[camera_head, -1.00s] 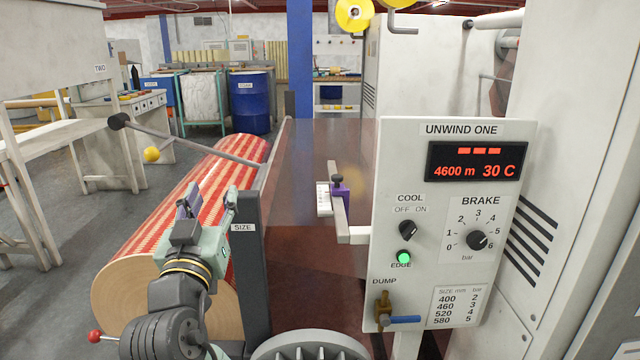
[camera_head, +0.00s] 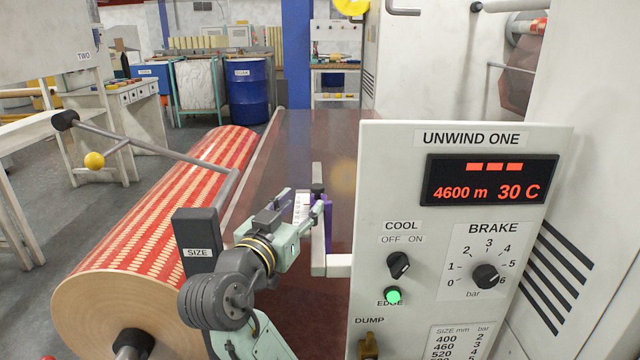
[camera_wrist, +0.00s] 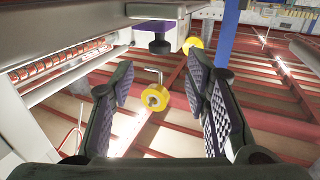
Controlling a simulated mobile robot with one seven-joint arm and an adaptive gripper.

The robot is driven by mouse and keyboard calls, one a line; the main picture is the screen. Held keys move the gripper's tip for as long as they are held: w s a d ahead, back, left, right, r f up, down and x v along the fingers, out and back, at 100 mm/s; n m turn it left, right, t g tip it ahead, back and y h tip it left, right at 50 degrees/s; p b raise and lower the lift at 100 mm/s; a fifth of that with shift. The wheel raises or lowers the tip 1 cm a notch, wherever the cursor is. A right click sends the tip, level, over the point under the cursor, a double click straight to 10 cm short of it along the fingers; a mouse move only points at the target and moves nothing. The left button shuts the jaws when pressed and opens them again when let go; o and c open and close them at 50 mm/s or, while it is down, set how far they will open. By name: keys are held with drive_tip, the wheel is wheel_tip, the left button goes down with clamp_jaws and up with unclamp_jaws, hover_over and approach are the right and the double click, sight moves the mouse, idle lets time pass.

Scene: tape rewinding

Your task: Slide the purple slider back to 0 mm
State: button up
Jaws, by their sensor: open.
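The purple slider (camera_head: 328,222) sits on a light upright rail beside the control panel, next to a white scale (camera_head: 301,206). My gripper (camera_head: 312,214) is at the slider's left in the head view and partly hides the scale and slider. In the wrist view the slider (camera_wrist: 153,27) shows at the top, with a dark knob (camera_wrist: 159,46) pointing between the fingers. My gripper (camera_wrist: 161,72) is open, with its two dark padded fingers apart and nothing held between them. The scale's numbers are too small to read.
The UNWIND ONE panel (camera_head: 390,180) stands close on the right. A red patterned roll (camera_head: 160,210) lies on the left, with a SIZE post (camera_head: 196,240) and a grey bar (camera_head: 150,147) with a yellow ball near my arm. A dark web runs behind the slider.

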sight(315, 191)
drive_tip(key=p+x, duration=0.1)
drive_tip(key=x, duration=0.7)
drive_tip(key=shift+w+d, duration=0.25)
drive_tip(key=shift+w, duration=0.1)
drive_tip(key=shift+c, duration=0.4)
clamp_jaws()
